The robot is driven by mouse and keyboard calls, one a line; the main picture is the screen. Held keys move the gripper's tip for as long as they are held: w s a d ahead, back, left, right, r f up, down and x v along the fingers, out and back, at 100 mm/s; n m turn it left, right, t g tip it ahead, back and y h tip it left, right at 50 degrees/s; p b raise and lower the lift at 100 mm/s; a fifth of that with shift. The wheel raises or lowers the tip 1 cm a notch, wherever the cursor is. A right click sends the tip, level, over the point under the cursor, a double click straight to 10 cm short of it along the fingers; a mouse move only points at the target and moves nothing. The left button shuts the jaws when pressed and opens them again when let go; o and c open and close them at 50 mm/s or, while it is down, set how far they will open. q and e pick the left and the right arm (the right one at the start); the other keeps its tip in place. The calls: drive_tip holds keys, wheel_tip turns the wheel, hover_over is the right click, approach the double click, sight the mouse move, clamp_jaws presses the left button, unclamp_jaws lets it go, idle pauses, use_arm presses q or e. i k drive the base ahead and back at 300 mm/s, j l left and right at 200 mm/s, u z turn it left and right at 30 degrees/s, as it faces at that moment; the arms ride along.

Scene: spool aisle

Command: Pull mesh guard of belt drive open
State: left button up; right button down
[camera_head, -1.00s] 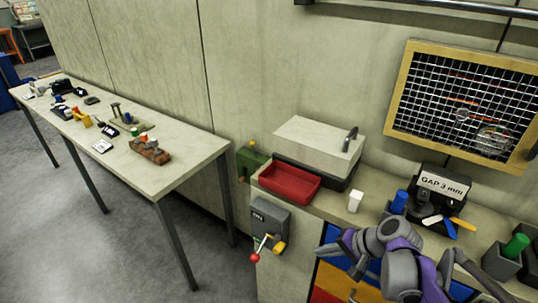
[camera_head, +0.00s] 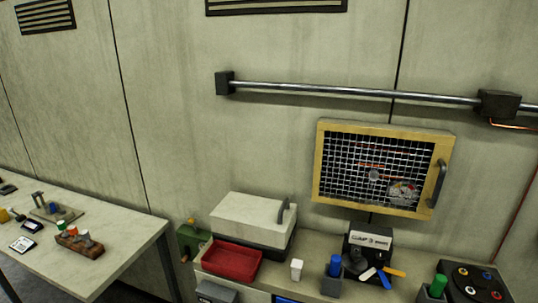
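The mesh guard (camera_head: 350,172) of the belt drive is a wire grid in a yellow frame on the wall at right of centre. It looks shut, flat over the wheels and orange belt (camera_head: 405,190) behind it. A dark upright handle (camera_head: 437,183) sits on the right side of its frame. Neither of my grippers shows in the current view, so I cannot tell their state or their distance from the guard.
A bench below the guard holds a red tray (camera_head: 232,262), a lidded box (camera_head: 253,217), a gap sign block (camera_head: 369,250) and a black panel (camera_head: 476,283). A metal rail (camera_head: 350,93) runs above the guard. A table (camera_head: 110,250) stands at left.

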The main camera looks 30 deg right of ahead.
sight(444, 146)
drive_tip(key=z, duration=1.9)
